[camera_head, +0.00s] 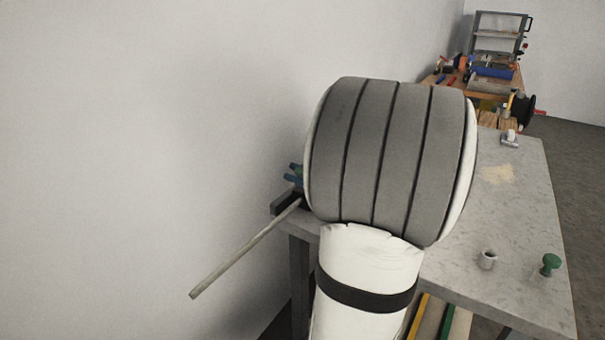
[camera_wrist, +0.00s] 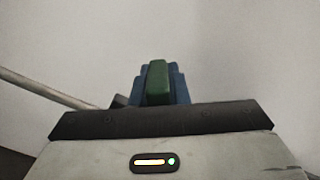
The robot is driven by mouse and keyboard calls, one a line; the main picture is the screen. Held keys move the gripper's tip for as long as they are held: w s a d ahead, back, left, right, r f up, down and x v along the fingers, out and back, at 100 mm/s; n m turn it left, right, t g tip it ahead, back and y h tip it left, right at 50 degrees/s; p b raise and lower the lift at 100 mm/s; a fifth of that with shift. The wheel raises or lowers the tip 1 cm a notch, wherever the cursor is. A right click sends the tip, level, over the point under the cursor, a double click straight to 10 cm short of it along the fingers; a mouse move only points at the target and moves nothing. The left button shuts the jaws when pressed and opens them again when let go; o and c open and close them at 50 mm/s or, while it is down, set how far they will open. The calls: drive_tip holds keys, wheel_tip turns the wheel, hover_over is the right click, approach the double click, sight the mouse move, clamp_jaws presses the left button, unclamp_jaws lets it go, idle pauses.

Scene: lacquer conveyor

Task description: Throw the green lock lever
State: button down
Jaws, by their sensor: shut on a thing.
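The green lock lever (camera_wrist: 157,84) shows in the wrist view as an upright green block straight ahead of the palm. My gripper (camera_wrist: 158,74) is shut on it, with blue fingers at both sides of the green part. The lever's lower end is hidden behind the dark edge of the gripper. In the head view, my own arm covers most of this spot. Only small blue and green bits show at the arm's left edge, by the far left corner of the bench.
A pale rod (camera_head: 245,250) sticks out from the left end of the grey bench (camera_head: 515,215), beside the wall. A cluttered wooden bench (camera_head: 455,92) stands beyond.

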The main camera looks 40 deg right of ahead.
drive_tip(key=c, duration=1.4)
unclamp_jaws()
drive_tip(key=v, duration=0.7)
drive_tip(key=shift+s+p, duration=0.35)
drive_tip(key=shift+p, duration=0.05)
drive_tip(key=shift+d, duration=0.1)
